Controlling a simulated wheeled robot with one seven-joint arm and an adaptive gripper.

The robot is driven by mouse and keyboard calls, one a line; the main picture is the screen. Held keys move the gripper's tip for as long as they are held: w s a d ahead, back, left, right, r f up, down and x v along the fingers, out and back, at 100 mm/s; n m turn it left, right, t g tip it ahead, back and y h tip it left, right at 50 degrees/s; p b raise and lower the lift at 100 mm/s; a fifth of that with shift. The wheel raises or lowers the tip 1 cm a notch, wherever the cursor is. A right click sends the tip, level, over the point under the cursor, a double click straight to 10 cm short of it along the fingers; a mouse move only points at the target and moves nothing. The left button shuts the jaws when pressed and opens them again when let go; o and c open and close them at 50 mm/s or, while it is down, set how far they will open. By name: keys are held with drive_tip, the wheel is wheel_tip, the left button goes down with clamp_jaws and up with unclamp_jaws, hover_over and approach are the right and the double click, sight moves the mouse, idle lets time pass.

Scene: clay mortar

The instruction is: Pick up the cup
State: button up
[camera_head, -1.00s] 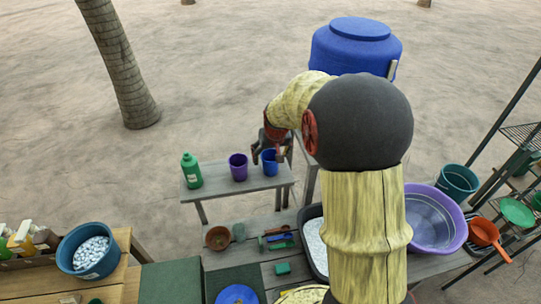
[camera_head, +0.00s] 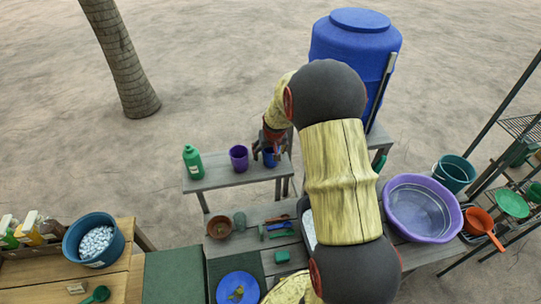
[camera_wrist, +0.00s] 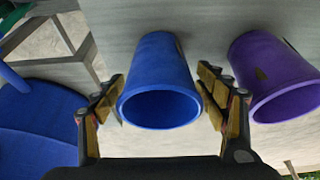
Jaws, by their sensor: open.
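Two cups stand on a small grey wooden table (camera_head: 225,178). The blue cup (camera_wrist: 158,80) is between the two open fingers of my gripper (camera_wrist: 160,100) in the wrist view, its round mouth facing the camera. A narrow gap shows at its left side, and the right finger is very near its wall; I cannot tell if it touches. In the head view the blue cup (camera_head: 270,157) is partly hidden by my gripper (camera_head: 268,150). The purple cup (camera_head: 239,158) stands to its left; in the wrist view it (camera_wrist: 275,75) is right of my right finger.
A green bottle (camera_head: 193,161) stands at the table's left end. A large blue barrel (camera_head: 352,60) is behind my arm. A purple basin (camera_head: 423,210), a teal tub (camera_head: 94,240) and a blue plate (camera_head: 237,286) lie nearer. Open sand surrounds the table.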

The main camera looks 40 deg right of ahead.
drive_tip(key=shift+c, duration=0.5)
drive_tip(key=c, duration=1.1)
drive_tip(key=shift+c, duration=0.5)
